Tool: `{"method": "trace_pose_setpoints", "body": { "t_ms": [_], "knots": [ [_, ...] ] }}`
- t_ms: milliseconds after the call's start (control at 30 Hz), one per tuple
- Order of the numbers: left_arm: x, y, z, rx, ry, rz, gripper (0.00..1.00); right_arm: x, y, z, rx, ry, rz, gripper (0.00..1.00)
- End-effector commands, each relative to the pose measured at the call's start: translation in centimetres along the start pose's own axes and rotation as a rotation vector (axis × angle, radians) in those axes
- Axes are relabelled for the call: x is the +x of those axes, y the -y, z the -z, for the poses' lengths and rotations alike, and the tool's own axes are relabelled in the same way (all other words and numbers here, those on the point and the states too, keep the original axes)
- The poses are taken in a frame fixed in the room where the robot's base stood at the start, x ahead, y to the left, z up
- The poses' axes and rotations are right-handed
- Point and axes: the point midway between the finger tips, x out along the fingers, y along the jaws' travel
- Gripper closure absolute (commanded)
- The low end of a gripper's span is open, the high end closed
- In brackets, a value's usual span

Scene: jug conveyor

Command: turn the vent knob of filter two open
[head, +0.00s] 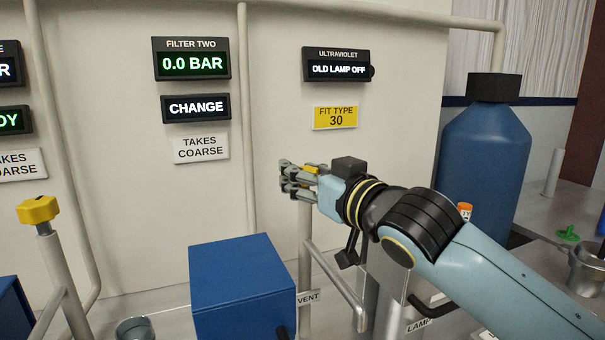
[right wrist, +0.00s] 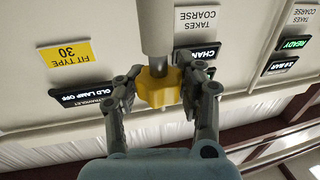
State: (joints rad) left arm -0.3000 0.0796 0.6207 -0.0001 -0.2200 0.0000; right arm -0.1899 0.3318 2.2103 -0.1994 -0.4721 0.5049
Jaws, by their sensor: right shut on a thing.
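The yellow vent knob (right wrist: 158,90) sits on top of a pale upright pipe (right wrist: 156,25). In the right wrist view it is between the two fingers of my right gripper (right wrist: 160,105), which is shut on it. In the head view my right gripper (head: 298,180) reaches in from the right and hides most of the knob. A small yellow part of the knob shows at the fingers. The pipe runs down past a VENT label (head: 308,297). The filter two display (head: 191,63) reads 0.0 BAR, with CHANGE (head: 196,107) below it. My left gripper is not in view.
A blue box (head: 242,285) stands left of the vent pipe. Another yellow knob (head: 38,209) tops a pipe at far left. A large blue tank (head: 483,150) stands behind my right arm. The ultraviolet display (head: 338,69) reads OLD LAMP OFF.

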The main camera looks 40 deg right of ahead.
Motion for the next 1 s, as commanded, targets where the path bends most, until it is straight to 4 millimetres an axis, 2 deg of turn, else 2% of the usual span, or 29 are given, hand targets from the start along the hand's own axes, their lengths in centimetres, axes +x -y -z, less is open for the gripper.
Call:
{"method": "trace_pose_setpoints", "body": {
  "t_ms": [500,533,700,767,1000],
  "knots": [
    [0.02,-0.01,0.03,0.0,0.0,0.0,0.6,-0.06,-0.04,-0.27,-0.001,0.006,-0.002,0.96],
    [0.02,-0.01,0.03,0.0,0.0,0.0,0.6,-0.06,-0.04,-0.27,-0.001,0.006,-0.002,0.62],
    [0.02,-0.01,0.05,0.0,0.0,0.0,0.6,-0.04,-0.03,-0.2,0.0,0.005,-0.001,0.4],
    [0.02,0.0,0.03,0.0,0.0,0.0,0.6,-0.03,-0.03,-0.17,0.0,0.004,-0.001,0.35],
    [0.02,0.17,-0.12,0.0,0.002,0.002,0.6,-0.08,-0.02,-0.1,0.0,0.002,-0.001,0.35]
  ]
}}
